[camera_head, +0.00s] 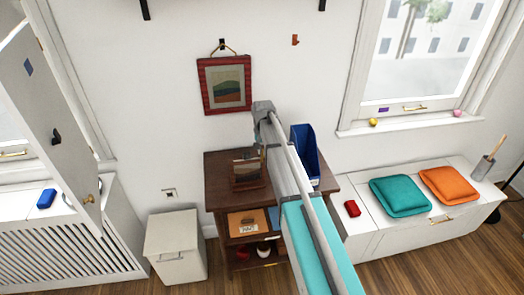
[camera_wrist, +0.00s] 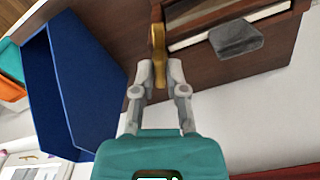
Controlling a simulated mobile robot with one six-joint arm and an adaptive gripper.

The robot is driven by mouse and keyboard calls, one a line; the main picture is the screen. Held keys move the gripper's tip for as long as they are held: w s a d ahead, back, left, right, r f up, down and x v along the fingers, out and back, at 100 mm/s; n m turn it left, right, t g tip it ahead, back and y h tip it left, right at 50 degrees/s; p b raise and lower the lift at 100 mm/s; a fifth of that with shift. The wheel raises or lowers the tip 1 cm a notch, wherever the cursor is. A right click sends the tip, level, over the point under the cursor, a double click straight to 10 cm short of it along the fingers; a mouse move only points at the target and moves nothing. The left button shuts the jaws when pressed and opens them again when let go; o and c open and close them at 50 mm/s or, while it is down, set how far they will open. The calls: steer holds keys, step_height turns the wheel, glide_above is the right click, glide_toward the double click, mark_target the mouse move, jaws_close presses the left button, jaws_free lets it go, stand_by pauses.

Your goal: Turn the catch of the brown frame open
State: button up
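In the wrist view, part of a brown wooden border with a pale inner strip, which looks like the frame (camera_wrist: 215,65), fills the upper right. A narrow brass catch (camera_wrist: 159,45) runs down from the top edge between my fingertips. My gripper (camera_wrist: 161,73) has its two fingers drawn in close on either side of the catch and appears to hold it.
A blue open holder (camera_head: 305,152) stands on the cabinet right of my arm and fills the left of the wrist view (camera_wrist: 65,85). A grey block (camera_wrist: 236,38) shows at the brown border. A red-framed picture (camera_head: 225,112) hangs above. A white bin (camera_head: 175,245) stands left.

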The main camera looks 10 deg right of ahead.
jaws_close()
steer(key=shift+n, duration=2.3)
steer(key=o, duration=0.6)
jaws_free()
steer(key=s, duration=2.9)
